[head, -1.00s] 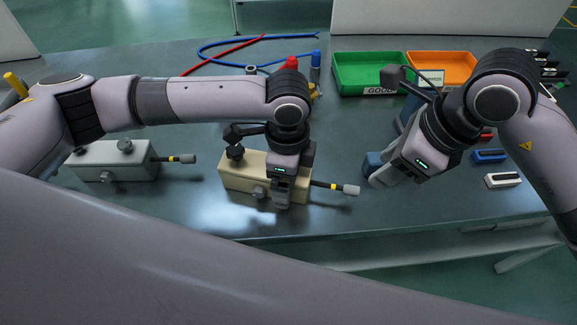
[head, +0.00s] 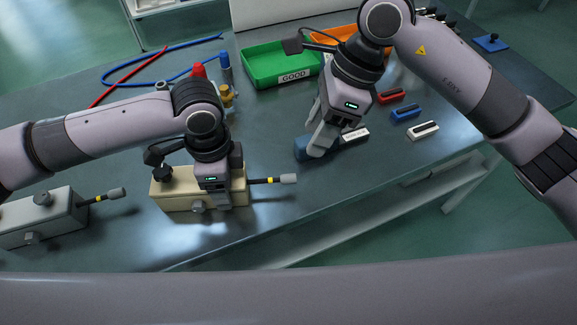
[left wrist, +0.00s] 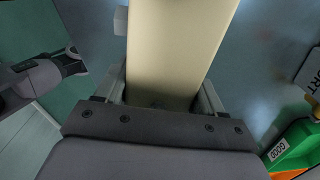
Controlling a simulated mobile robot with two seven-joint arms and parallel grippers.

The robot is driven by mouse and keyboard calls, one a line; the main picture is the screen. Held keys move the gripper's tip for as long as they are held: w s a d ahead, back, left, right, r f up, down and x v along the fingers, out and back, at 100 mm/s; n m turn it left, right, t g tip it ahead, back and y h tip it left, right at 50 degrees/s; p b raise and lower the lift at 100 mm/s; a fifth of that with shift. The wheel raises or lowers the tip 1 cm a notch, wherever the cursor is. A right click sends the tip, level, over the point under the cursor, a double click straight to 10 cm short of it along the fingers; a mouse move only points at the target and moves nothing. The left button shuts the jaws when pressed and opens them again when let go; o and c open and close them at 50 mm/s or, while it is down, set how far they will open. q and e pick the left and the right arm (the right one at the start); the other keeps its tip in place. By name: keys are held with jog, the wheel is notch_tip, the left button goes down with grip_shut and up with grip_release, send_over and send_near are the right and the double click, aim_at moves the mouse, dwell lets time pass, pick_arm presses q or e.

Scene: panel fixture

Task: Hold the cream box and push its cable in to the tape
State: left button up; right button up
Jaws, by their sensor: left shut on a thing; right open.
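The cream box (head: 172,203) sits on the table, left of centre in the head view. Its black cable (head: 257,181) sticks out of its right end, with a yellow tape band (head: 270,181) and a grey tip (head: 288,179). Black cable shows between box and tape. My left gripper (head: 215,203) is shut on the box from above; the box also fills the middle of the left wrist view (left wrist: 175,50). My right gripper (head: 318,148) is open, pointing down, beyond and right of the cable tip, apart from it. One of its fingers is largely hidden.
A dark blue block (head: 302,149) shows beside my right gripper, partly hidden. A grey box (head: 40,225) with a similar cable stands at left. Green (head: 268,75) and orange (head: 338,38) trays are behind. Red, blue and white small blocks lie at right. Table in front of the cable is clear.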

aim_at(289, 175)
jog(key=shift+n+g, duration=0.4)
jog(key=shift+n, duration=0.1)
jog(key=x, duration=0.7)
jog(key=w+x, duration=0.1)
jog(key=x, duration=0.2)
jog(key=shift+a+f, duration=0.25)
jog(key=shift+a, duration=0.1)
jog(key=shift+s, duration=0.1)
grip_shut()
